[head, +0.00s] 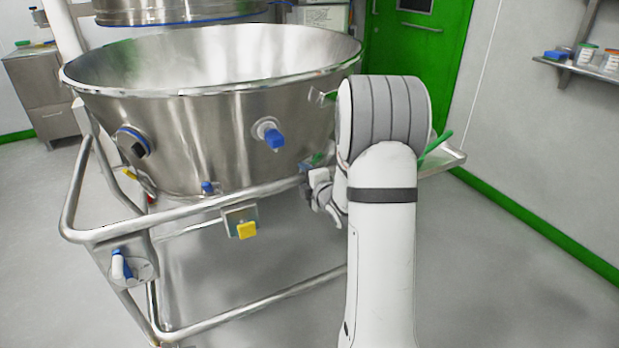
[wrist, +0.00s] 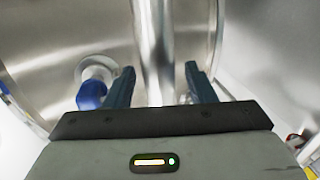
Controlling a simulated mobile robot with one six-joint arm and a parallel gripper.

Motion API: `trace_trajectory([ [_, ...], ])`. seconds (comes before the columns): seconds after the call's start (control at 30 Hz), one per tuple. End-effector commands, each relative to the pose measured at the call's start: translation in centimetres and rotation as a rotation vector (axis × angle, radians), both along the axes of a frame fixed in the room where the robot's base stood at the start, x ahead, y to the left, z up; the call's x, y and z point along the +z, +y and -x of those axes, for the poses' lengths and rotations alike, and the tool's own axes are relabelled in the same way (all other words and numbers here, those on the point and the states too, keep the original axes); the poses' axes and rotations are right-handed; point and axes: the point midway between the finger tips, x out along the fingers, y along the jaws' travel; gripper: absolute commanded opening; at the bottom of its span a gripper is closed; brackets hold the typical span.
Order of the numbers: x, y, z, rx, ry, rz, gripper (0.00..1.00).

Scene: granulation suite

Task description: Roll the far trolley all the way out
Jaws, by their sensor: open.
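A steel trolley carries a wide round bowl (head: 205,120) on a tubular frame (head: 150,228). Its front rail runs from lower left up towards my arm. The bowl has blue-capped ports, and a yellow tab (head: 246,230) hangs below the rail. I see only this one trolley clearly. My gripper (head: 322,190) is at the right part of the rail in the head view, partly hidden by my arm. In the wrist view my gripper (wrist: 160,88) is open, with a steel tube (wrist: 157,50) between its fingers. They do not look closed on it. A blue-capped port (wrist: 92,92) lies left of the fingers.
Another steel vessel (head: 180,10) hangs behind the bowl. A green door (head: 422,45) stands at the back, and a shelf (head: 585,72) with jars is on the right wall. A steel cabinet (head: 40,85) stands at left. The grey floor (head: 500,285) at right is clear.

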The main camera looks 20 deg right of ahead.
Motion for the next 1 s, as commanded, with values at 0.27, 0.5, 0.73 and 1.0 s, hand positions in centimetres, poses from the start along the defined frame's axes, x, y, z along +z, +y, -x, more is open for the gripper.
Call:
trace_trajectory([
  [0.27, -0.14, 0.06, -0.9, -0.001, 0.001, 0.0, 0.5],
  [0.5, -0.13, 0.1, -0.89, 0.0, 0.0, 0.0, 0.39],
  [0.73, -0.13, 0.13, -0.89, 0.0, 0.0, 0.0, 0.2],
  [1.0, -0.14, 0.16, -0.89, 0.001, 0.001, 0.0, 0.0],
])
